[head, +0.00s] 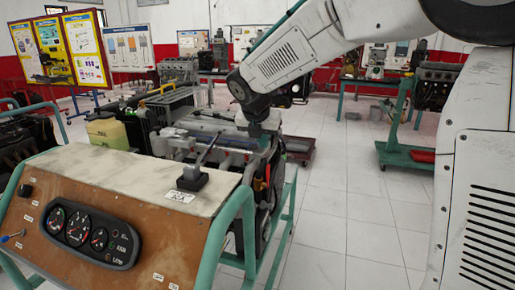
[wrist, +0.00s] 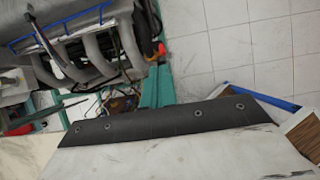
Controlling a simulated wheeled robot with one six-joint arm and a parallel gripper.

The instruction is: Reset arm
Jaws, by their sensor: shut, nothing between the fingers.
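My arm comes in from the upper right of the head view and bends down over the engine. My gripper (head: 265,127) is a small dark shape at its end, above the right part of the engine (head: 215,147). It is shut and holds nothing; its fingertips are hard to make out against the engine. In the wrist view the engine's pale curved pipes (wrist: 95,60) show at the upper left. The fingers cannot be picked out in that view.
The trainer's control panel (head: 150,215) with gauges stands in front, and a black lever (head: 192,178) rises from its top. Green frame rails (head: 222,245) flank it. A green stand (head: 400,155) is at the right. The tiled floor (head: 345,215) between is clear.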

